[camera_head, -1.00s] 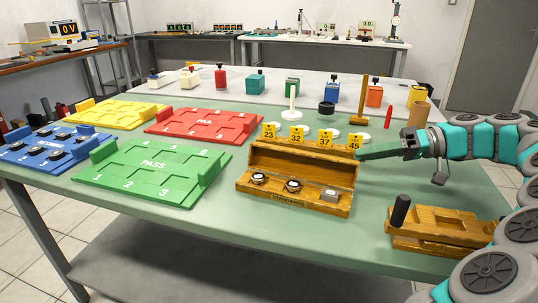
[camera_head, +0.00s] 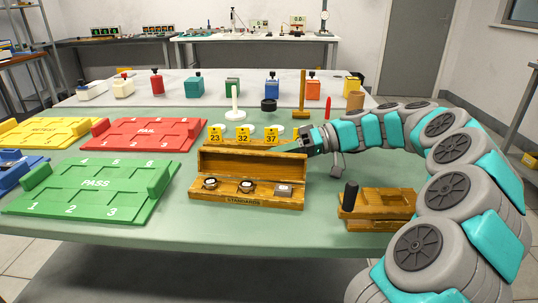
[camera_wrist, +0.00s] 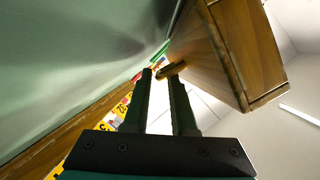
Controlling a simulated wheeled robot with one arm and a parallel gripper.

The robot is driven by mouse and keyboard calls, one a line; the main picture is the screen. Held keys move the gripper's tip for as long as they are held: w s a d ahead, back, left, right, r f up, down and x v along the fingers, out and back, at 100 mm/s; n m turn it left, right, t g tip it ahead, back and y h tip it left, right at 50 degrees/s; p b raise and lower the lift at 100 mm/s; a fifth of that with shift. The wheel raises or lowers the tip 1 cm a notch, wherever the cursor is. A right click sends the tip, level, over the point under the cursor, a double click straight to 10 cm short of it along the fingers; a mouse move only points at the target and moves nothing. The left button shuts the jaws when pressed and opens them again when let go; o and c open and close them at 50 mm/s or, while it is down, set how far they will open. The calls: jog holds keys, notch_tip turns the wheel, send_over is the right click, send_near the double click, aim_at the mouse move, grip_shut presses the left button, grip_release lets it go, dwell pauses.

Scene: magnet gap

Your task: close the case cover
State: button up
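The wooden case (camera_head: 247,200) labelled STANDARDS stands on the green table, its cover (camera_head: 250,163) raised upright at the back. Round pieces and a grey block sit in its tray. My gripper (camera_head: 290,146) is at the cover's upper right edge, its fingers partly hidden. In the wrist view the two dark green fingers of my gripper (camera_wrist: 160,78) are apart, with a gap between them. The wooden cover (camera_wrist: 232,50) rises to their right, and a small wooden piece (camera_wrist: 171,70) shows by the fingertips. I cannot tell whether they touch it.
Yellow tags (camera_head: 243,135) numbered 23, 32 and 37 stand behind the case. A wooden block with a black handle (camera_head: 350,196) is at the right, below my arm. The green PASS tray (camera_head: 90,190) is at the left. Table in front of the case is clear.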

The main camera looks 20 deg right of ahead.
jog(key=shift+c, duration=0.2)
grip_shut()
